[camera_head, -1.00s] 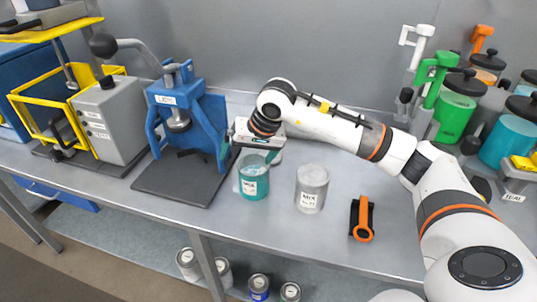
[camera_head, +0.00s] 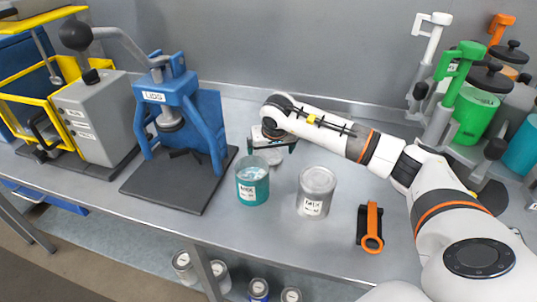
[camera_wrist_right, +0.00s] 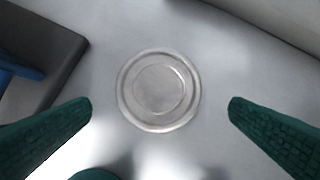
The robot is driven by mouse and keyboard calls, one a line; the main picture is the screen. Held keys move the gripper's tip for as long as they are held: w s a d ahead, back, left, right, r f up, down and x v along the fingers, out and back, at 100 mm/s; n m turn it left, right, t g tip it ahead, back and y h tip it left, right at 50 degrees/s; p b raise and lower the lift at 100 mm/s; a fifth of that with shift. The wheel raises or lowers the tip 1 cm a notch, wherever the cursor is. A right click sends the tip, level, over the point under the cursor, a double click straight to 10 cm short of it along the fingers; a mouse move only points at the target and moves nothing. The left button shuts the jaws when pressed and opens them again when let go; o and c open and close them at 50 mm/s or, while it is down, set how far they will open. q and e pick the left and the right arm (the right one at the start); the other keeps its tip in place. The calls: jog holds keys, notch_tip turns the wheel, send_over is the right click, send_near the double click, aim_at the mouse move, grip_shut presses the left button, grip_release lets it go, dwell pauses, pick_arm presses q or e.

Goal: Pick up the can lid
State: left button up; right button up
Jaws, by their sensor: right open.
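The can lid (camera_wrist_right: 158,90) is a round, clear-grey metal disc lying flat on the bench. In the right wrist view it sits between my two teal fingertips, with a gap on each side. In the head view the lid (camera_head: 270,158) shows partly, just below my right gripper (camera_head: 273,149) and behind the teal can. My right gripper is open and empty above the lid, pointing down. My left gripper is not in view.
A teal can (camera_head: 252,184) and a grey can (camera_head: 316,191) stand in front of the gripper. A blue lid press (camera_head: 176,110) on a dark base (camera_head: 170,195) is to the left. An orange-handled tool (camera_head: 371,226) lies right. Bare bench surrounds the lid.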

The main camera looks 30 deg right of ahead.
aim_at(269, 157)
jog(key=x, duration=0.2)
jog(key=shift+w+f, duration=0.2)
jog(key=shift+w, duration=0.05)
jog(key=shift+w+d+f, duration=0.1)
jog(key=shift+w+f, duration=0.1)
jog(key=shift+f, duration=0.2)
jog(key=shift+c, duration=0.3)
jog(key=c, duration=0.9)
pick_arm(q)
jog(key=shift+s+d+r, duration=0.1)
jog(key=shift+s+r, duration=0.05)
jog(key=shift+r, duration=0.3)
pick_arm(e)
jog(key=shift+o, duration=0.2)
jog(key=shift+r, duration=0.15)
